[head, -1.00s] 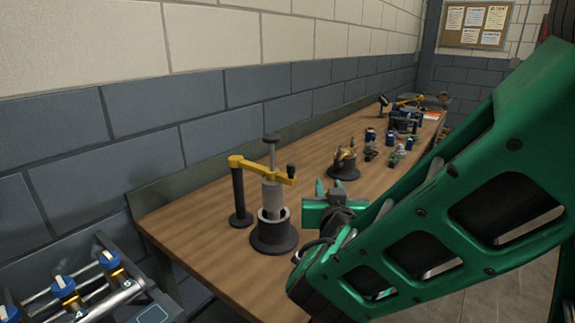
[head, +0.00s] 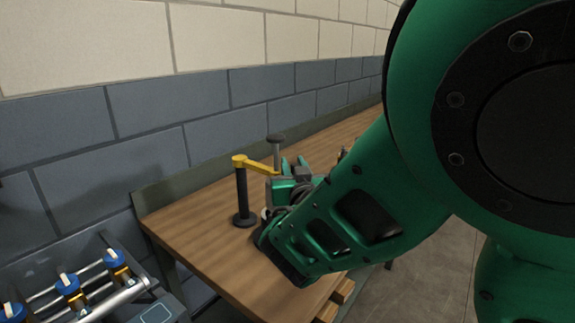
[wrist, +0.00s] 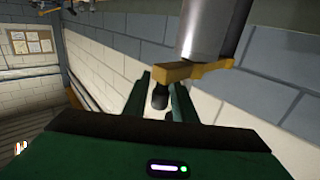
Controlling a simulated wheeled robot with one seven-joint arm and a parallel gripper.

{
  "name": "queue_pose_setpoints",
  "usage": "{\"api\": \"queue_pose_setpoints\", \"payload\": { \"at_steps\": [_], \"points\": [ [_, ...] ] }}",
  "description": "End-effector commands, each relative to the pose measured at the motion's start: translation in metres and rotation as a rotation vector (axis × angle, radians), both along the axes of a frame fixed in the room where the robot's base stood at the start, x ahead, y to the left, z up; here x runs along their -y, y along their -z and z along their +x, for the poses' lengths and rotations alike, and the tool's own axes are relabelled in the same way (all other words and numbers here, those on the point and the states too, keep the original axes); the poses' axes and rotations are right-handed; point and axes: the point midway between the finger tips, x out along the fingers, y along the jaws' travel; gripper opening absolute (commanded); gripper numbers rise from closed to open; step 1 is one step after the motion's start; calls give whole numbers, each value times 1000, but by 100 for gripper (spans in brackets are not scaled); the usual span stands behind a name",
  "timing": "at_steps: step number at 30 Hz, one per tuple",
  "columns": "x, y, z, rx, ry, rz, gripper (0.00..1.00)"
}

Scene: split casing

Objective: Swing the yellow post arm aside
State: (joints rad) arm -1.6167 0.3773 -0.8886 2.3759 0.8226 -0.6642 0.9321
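The yellow post arm (head: 257,164) sits on top of a black upright post (head: 241,198) and reaches right across a grey cylinder with a disc-topped rod (head: 276,144). In the wrist view, the yellow arm (wrist: 186,72) crosses in front of the grey cylinder (wrist: 212,28). Its black knob (wrist: 160,97) hangs between my two green fingers. My gripper (wrist: 163,84) is open, with a finger on each side of the knob; I cannot tell whether either touches. In the head view, my gripper (head: 293,165) is beside the arm's free end and hides the knob and most of the cylinder.
The wooden bench (head: 195,226) runs along the grey block wall. A rack with blue-capped fittings (head: 68,284) stands at lower left. Bench space left of the post is clear. My arm blocks the view of the bench's far part.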

Motion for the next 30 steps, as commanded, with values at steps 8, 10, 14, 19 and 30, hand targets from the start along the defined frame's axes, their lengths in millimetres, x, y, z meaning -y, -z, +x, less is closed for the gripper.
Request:
{"api": "queue_pose_setpoints", "payload": {
  "at_steps": [8, 10, 14, 19, 30],
  "points": [
    [-1, 0, 14, 0, 0, 0, 24],
    [-1, 0, 14, 0, 0, 0, 24],
    [-1, 0, 14, -1, 0, 0, 24],
    [-1, 0, 14, -1, 0, 0, 0],
    [-1, 1, 9, -2, 43, -1, 0]
  ]
}}
